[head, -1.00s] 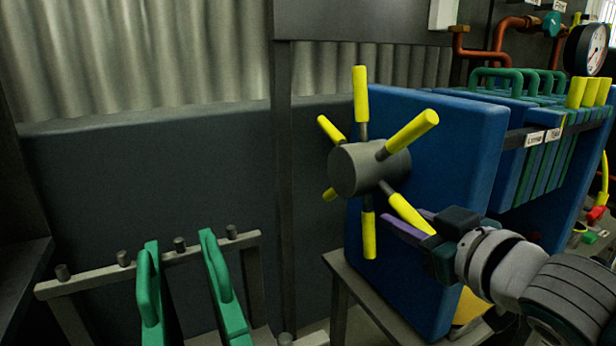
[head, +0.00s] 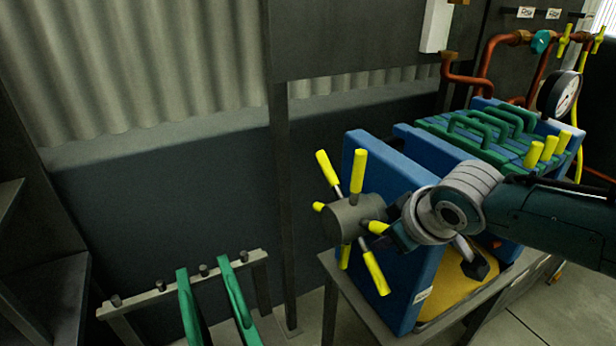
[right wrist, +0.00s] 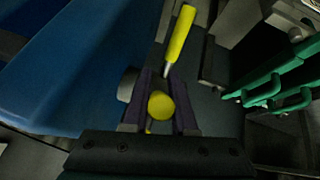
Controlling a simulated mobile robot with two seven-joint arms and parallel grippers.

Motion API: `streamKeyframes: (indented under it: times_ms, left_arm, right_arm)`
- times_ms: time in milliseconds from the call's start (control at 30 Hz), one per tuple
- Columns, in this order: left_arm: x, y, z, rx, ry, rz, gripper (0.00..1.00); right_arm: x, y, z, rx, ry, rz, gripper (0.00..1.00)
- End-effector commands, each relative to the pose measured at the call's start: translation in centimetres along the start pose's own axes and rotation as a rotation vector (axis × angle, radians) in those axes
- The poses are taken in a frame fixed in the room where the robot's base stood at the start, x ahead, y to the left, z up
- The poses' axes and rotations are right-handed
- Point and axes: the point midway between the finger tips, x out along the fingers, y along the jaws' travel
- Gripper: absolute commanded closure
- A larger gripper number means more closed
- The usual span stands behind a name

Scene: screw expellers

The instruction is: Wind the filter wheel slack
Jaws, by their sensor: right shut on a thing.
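The filter wheel has a grey hub (head: 350,220) with several yellow-gripped spokes, on the near face of a blue end plate (head: 366,163). My right gripper (head: 388,232) is at the wheel's right side in the head view, its fingers largely hidden by my wrist. In the right wrist view, its purple fingers (right wrist: 160,108) are shut around a yellow handle (right wrist: 161,106), seen end-on. Another yellow handle (right wrist: 180,35) stands beyond the fingertips. My left gripper is not in view.
Behind the end plate is a gap over a yellow tray (head: 452,283), then green-handled filter plates (head: 480,140). A pressure gauge (head: 560,95) and copper pipes (head: 487,60) are at the back right. A rack with green plates (head: 240,290) stands at the lower left.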

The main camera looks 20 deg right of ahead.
Motion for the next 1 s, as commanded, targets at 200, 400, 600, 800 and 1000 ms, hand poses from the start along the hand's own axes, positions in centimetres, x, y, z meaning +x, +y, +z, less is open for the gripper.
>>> streamKeyframes:
  times_ms: [200,400,600,800,1000]
  left_arm:
    - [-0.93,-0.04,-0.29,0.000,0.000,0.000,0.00]
    - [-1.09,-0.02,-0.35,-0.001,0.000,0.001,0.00]
    - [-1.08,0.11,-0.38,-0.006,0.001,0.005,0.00]
    - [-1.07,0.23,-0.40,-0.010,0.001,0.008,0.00]
    - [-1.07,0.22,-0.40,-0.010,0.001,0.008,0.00]
  right_arm:
    - [-0.58,0.25,-0.80,-0.010,-0.078,-0.018,1.00]
    - [-0.63,0.28,-0.89,-0.014,-0.109,-0.025,1.00]
    - [-0.60,0.26,-0.83,-0.015,-0.114,-0.026,1.00]
    - [-0.58,0.26,-0.78,-0.015,-0.114,-0.026,1.00]
    - [-0.59,0.27,-0.81,-0.015,-0.113,-0.026,0.52]
